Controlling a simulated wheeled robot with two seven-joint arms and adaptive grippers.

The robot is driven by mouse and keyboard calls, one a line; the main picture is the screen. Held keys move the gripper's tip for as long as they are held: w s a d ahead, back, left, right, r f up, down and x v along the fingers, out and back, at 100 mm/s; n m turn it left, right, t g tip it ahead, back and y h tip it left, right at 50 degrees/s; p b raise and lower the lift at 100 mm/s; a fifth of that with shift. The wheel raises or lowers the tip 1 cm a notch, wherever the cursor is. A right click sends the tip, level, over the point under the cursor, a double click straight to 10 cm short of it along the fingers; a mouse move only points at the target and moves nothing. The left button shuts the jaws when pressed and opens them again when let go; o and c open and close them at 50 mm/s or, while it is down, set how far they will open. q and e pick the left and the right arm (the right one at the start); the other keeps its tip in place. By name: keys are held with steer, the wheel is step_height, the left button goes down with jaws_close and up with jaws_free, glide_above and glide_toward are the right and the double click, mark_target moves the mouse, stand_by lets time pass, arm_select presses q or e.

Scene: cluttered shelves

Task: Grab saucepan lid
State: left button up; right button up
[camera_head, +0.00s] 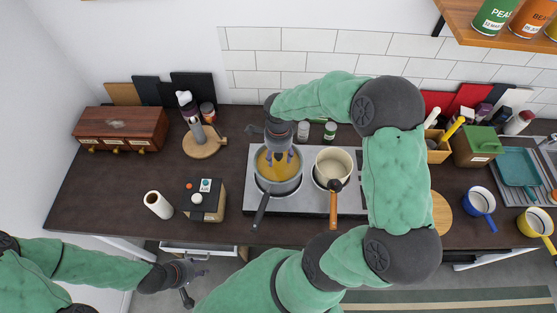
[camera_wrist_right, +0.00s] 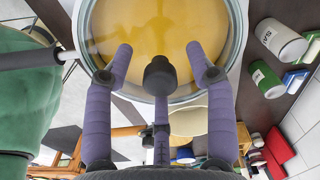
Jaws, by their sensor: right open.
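The saucepan lid (camera_head: 290,183) is see-through glass with a dark knob (camera_wrist_right: 160,76). It seems to lie on the left saucepan (camera_head: 262,190) on the stove, with yellow-orange content showing through the glass. My right gripper (camera_head: 279,158) is above the lid and hides part of it. In the right wrist view, its purple fingers (camera_wrist_right: 159,50) are spread on either side of the knob, with gaps between. I cannot tell how deep the fingers reach. My left gripper (camera_head: 195,284) is low at the left, in front of the counter, with its fingers apart and empty, away from the lid.
A cream pan (camera_head: 337,160) with a wooden handle stands close right of the saucepan. Spice jars (camera_head: 329,131) stand behind the stove.

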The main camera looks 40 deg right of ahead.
jaws_close()
